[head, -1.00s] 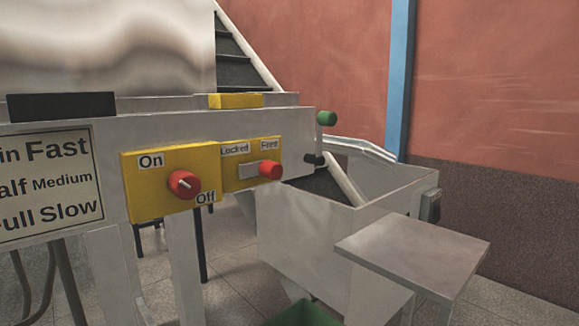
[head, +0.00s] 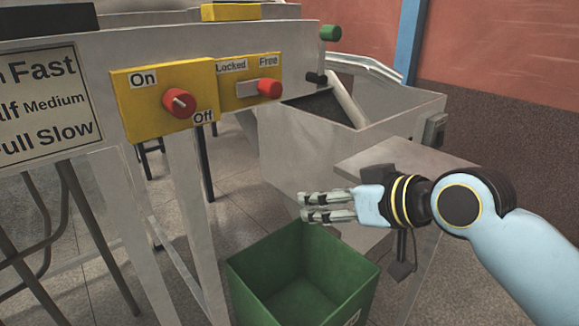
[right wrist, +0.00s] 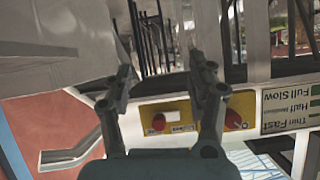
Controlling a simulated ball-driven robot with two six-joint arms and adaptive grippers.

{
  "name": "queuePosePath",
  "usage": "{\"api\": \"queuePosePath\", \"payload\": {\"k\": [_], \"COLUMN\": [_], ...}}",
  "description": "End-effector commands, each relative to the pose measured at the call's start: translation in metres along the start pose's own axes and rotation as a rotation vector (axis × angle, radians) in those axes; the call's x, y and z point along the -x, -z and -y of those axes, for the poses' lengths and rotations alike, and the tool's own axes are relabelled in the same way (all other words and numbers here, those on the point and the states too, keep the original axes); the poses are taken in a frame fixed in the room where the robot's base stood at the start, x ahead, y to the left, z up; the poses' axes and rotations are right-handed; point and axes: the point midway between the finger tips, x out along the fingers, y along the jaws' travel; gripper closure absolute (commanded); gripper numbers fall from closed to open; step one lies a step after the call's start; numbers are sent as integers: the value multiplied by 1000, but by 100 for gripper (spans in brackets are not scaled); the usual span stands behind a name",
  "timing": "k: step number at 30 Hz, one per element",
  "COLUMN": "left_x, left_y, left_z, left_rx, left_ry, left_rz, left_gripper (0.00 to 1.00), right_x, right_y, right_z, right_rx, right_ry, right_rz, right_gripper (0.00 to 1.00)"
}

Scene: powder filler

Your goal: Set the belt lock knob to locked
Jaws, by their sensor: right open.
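The belt lock knob (head: 268,88) is red, at the right end of a grey bar on a yellow panel (head: 229,97). It sits under the label "Free"; the label "Locked" is to its left. My right gripper (head: 302,207) is open and empty in the head view, well below and right of the knob, fingers pointing left. In the right wrist view, the fingers (right wrist: 162,68) are spread, with the yellow panel (right wrist: 160,112) upside down beyond them. My left gripper is out of view.
A red On/Off knob (head: 180,102) is on the yellow plate left of the lock knob. A green bin (head: 350,264) stands on the floor below my gripper. A grey platform (head: 400,157) and metal hopper (head: 400,118) stand at the right. A green knob (head: 330,33) protrudes above.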

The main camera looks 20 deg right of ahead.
Motion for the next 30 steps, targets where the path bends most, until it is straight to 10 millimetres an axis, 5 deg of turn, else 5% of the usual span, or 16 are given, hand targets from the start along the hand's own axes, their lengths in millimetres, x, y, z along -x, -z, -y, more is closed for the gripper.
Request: {"api": "queuePosePath", "payload": {"k": [1, 3, 7, 14, 30], "left_x": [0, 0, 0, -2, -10], "left_y": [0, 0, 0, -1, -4], "left_z": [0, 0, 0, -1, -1], "left_rx": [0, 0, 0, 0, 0], "left_ry": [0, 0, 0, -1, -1], "left_rz": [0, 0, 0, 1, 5], "left_gripper": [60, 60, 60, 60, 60], "right_x": [-7, -10, -8, -19, -96], "right_y": [41, 90, 147, 172, 213], "right_z": [-2, -6, -15, -18, -12], "right_rx": [1, -12, -40, -57, -54], "right_ry": [24, 52, 74, 78, 78], "right_rz": [-115, -263, -440, -503, -497], "right_gripper": [43, 43, 43, 43, 43]}}
